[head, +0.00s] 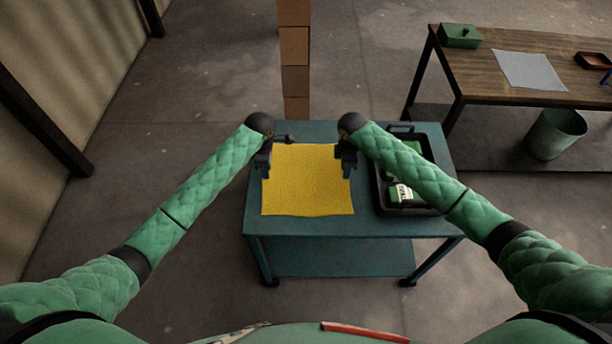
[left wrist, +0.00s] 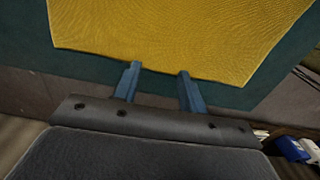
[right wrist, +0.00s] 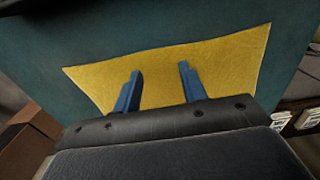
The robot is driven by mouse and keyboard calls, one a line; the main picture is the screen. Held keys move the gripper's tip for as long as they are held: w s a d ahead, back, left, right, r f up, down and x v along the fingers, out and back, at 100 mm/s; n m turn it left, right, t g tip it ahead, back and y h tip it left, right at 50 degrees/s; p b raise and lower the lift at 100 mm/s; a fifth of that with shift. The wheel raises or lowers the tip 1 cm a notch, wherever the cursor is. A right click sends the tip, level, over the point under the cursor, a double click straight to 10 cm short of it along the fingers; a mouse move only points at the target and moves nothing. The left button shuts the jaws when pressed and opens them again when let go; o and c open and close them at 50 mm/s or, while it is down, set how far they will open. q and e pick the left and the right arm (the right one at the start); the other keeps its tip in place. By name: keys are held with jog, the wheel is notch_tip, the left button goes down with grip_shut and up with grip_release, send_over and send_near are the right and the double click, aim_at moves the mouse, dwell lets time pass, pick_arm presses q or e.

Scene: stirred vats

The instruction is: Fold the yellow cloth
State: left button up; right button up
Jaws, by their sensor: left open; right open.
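The yellow cloth (head: 308,185) lies flat and spread out on the blue table (head: 300,228), roughly square. My left gripper (head: 263,172) is at the cloth's left edge near the far corner. In the left wrist view its open fingers (left wrist: 159,70) reach an edge of the cloth (left wrist: 180,35), with nothing between them. My right gripper (head: 348,172) is at the right edge near the far corner. In the right wrist view its open fingers (right wrist: 160,72) are over the cloth (right wrist: 220,60) and empty. I cannot tell whether the fingers touch it.
A black tray (head: 376,195) holding green and white items stands right of the cloth, partly under my right arm. A column of brown blocks (head: 295,50) rises behind the table. A wooden table (head: 460,70) with a green box (head: 460,36) and pale cloth (head: 528,70) is at far right.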

pick_arm(q)
jog(key=shift+f, duration=1.25)
pick_arm(e)
jog(key=shift+f, duration=1.25)
pick_arm(q)
jog(key=shift+f, duration=0.15)
pick_arm(e)
jog(key=shift+f, duration=0.15)
pick_arm(q)
jog(key=shift+c, duration=0.8)
pick_arm(e)
jog(key=shift+c, duration=0.8)
pick_arm(q)
grip_shut()
pick_arm(e)
grip_shut()
pick_arm(q)
jog(key=shift+r, duration=0.2)
pick_arm(e)
jog(key=shift+r, duration=0.25)
